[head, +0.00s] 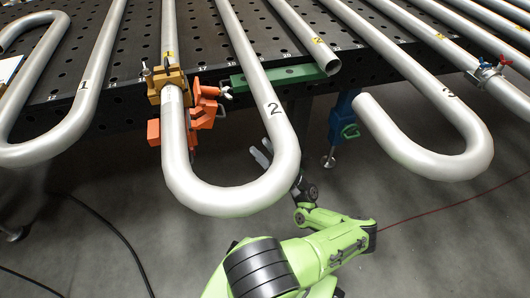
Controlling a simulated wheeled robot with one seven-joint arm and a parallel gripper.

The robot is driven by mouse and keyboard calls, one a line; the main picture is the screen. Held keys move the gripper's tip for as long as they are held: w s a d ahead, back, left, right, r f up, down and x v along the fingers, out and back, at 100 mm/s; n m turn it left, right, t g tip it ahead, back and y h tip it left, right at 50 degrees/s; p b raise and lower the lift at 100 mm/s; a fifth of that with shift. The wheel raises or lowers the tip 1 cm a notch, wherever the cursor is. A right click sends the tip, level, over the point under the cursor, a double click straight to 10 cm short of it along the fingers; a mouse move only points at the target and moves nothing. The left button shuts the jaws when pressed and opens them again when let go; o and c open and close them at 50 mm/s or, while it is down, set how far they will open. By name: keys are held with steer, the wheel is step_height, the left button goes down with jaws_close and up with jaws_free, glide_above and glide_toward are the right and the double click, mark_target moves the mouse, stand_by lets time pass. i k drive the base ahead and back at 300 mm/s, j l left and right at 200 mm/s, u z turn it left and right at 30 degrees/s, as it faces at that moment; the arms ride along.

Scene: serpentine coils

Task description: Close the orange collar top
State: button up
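The orange collar (203,106) is at the table's front edge, by the left leg of the serpentine pipe marked 2 (235,200). Its orange parts show on both sides of the pipe, with a lower block (153,132) on the left. A part with a wing nut (226,92) stands out to the right and appears swung open. The pipe hides the middle of the collar. My gripper (263,151) is below and right of the collar, inside the pipe's bend and apart from the collar. Its two grey fingers look spread and empty. The pipe's right leg hides the gripper's base.
A yellow-brown collar (166,80) sits around the same pipe leg just behind. A green bar (278,77) lies along the table edge. The pipe bend overhangs the floor in front of my arm. Another bend marked 3 (440,165) juts out at right. A blue clamp (343,115) hangs below the perforated table (205,45).

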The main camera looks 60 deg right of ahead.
mark_target(206, 108)
steer(key=k+j, duration=0.1)
steer(key=j, duration=0.25)
steer(key=k+j, duration=0.15)
steer(key=j, duration=0.15)
steer(key=k+j, duration=0.1)
steer(key=j, duration=0.25)
steer(key=k+j, duration=0.1)
steer(key=j, duration=0.25)
